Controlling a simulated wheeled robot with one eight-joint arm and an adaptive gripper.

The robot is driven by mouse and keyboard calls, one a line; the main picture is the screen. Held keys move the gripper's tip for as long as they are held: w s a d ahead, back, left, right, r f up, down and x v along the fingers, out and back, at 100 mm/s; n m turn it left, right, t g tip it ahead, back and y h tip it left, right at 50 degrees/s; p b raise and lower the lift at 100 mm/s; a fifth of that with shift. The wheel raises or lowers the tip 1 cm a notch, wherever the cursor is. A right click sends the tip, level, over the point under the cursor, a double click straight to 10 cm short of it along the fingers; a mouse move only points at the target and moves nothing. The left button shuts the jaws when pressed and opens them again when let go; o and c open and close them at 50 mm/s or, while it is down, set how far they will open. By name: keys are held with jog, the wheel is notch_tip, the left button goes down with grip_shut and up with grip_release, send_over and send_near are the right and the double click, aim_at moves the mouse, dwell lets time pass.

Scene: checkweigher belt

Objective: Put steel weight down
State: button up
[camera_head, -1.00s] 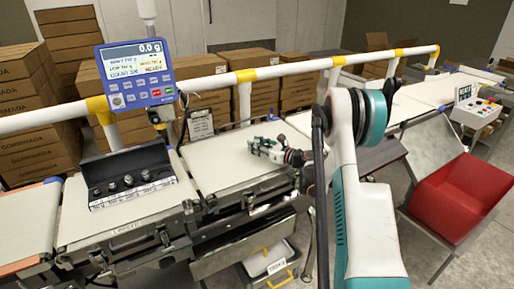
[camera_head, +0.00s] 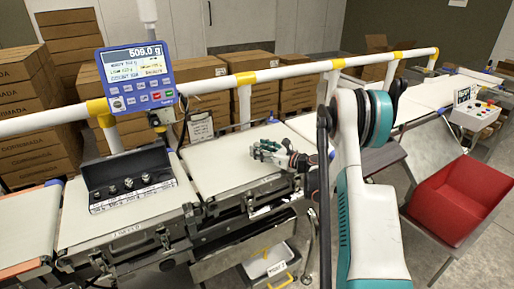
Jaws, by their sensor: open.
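My gripper (camera_head: 257,149) is open, low over the weighing belt (camera_head: 217,173) near its right side. The steel weight cannot be made out clearly at the gripper; the fingers cover that small patch of belt. The scale display (camera_head: 136,74) on the rail reads about 509.0 g. A black case (camera_head: 125,165) with several small steel weights (camera_head: 128,183) in its row of slots stands on the left belt, well left of my gripper.
A white rail (camera_head: 290,70) with yellow joints runs behind the belts. A red bin (camera_head: 458,198) stands at the right, beside a control box (camera_head: 474,112). Stacked cartons (camera_head: 35,90) fill the back. The weighing belt's left part is clear.

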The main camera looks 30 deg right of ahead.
jog(key=p+v, duration=0.2)
jog(key=v, duration=0.8)
jog(key=shift+a, duration=0.1)
